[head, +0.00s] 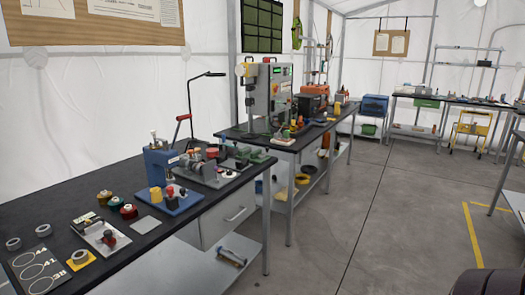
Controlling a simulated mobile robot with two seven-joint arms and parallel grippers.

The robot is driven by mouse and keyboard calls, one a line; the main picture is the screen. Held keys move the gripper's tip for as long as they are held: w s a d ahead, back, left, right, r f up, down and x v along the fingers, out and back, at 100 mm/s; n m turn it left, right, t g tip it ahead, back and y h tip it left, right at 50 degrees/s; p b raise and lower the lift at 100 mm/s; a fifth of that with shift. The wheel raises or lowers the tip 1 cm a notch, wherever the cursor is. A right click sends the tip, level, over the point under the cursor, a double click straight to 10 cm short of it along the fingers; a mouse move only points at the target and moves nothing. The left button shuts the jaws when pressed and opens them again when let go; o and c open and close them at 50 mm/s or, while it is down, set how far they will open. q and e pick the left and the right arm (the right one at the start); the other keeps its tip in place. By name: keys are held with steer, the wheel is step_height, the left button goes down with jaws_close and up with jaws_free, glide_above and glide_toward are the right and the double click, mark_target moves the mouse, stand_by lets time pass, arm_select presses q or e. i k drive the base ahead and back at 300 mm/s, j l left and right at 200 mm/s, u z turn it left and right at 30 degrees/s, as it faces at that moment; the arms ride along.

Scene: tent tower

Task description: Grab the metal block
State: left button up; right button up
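No piece is clearly marked as the metal block. A flat grey square piece (147,224) lies on the near black-topped workbench (62,212), toward its right edge; I cannot tell whether it is the block or a plate. Small grey metal rings lie at the bench's near left, one (14,244) beside a dark plate with numbered outlines (38,268) and one on a yellow square (80,257). Neither of my grippers shows in the head view.
A blue fixture (162,165) and a blue plate with colored knobs (177,201) stand behind the grey square. A second workbench with machines (270,92) stands farther back. The grey floor (390,215) to the right is mostly clear, with yellow tape (472,235).

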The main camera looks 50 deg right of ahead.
mark_target(231, 151)
steer(key=l+z, duration=0.2)
steer(key=z, duration=2.15)
steer(key=i, duration=3.95)
steer(key=i+l+u, duration=0.2)
steer(key=i, duration=0.3)
steer(key=i+l+u, duration=0.2)
steer(key=i, duration=0.3)
steer(key=j+u, duration=0.1)
steer(key=u, duration=1.4)
